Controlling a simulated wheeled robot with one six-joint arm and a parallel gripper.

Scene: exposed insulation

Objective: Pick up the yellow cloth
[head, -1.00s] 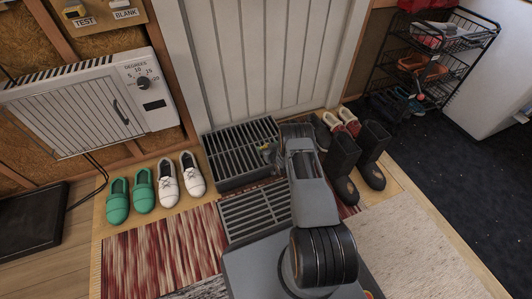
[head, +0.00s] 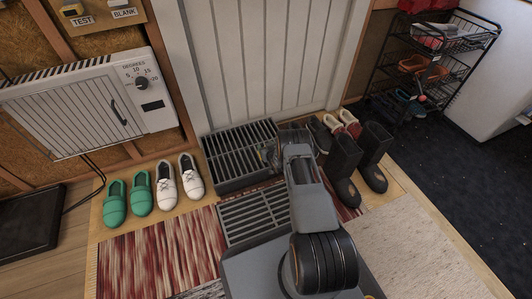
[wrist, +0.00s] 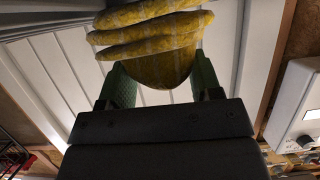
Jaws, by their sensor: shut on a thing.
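The yellow cloth (wrist: 165,38) shows in the wrist view as a folded, patterned bundle with several soft layers. My gripper (wrist: 161,78) is shut on it, with one green finger on each side of its lower part. The cloth bulges out beyond the fingertips. In the head view my gripper (head: 270,154) is small and mostly hidden behind my arm, in front of the white door. I cannot make out the cloth clearly there.
A slatted dark grate (head: 240,150) stands by the white door (head: 265,60). Green shoes (head: 127,197) and white shoes (head: 180,180) are left of it; black boots (head: 358,160) stand right of my arm. A wall heater (head: 90,100) is at left, a wire rack (head: 425,65) at right.

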